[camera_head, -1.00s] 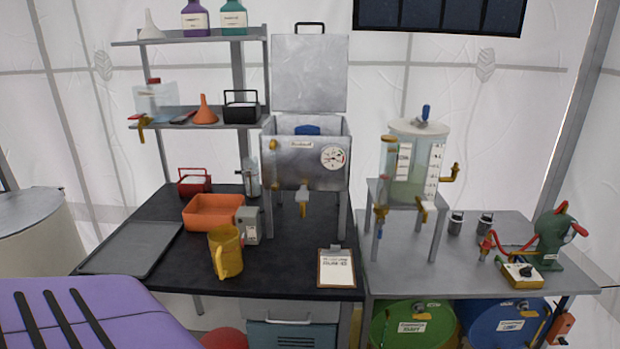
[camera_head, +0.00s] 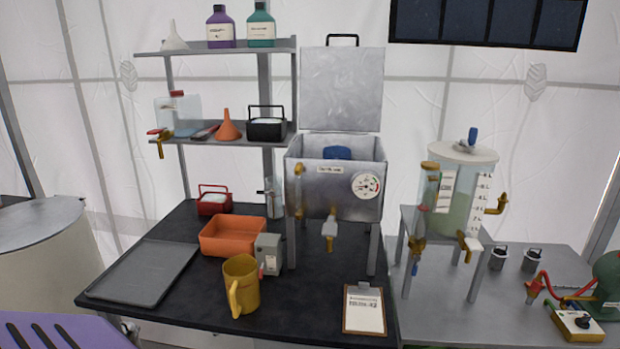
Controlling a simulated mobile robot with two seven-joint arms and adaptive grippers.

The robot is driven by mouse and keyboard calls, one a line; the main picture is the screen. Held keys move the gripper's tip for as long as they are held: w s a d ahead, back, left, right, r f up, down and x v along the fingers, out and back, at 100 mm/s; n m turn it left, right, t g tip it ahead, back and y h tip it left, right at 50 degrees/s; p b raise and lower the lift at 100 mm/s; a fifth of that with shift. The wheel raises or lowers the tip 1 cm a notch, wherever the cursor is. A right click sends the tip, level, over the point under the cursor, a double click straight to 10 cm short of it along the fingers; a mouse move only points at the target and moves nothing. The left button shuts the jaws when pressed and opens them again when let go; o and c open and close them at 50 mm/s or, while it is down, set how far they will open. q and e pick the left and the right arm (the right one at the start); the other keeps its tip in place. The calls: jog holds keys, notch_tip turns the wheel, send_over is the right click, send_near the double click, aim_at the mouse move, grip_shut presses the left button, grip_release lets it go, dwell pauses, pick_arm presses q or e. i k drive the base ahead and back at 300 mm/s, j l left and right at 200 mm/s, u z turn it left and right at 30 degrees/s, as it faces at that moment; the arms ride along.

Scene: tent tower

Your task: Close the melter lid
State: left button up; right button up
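The melter (camera_head: 310,190) is a square metal box on legs at the back of the black table, with a round gauge and a brass tap on its front. Its lid (camera_head: 341,88) stands upright, open, hinged at the back edge, with a black handle (camera_head: 342,38) at its top. A blue item (camera_head: 337,153) shows inside the open box; its lower part is hidden by the front wall. Neither of my grippers shows in the head view.
The black table (camera_head: 200,318) holds a grey tray (camera_head: 145,272), an orange bin (camera_head: 232,236), a yellow jug (camera_head: 241,284) and a clipboard (camera_head: 364,310). A shelf (camera_head: 215,141) stands left of the melter. A clear tank (camera_head: 455,200) stands on a stand to the right.

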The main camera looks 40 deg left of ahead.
aim_at(341, 87)
jog(key=i+j+u, duration=0.45)
jog(key=i+u, duration=0.55)
jog(key=k+j+z, duration=0.1)
jog(key=k+z, duration=0.15)
jog(key=k, duration=0.2)
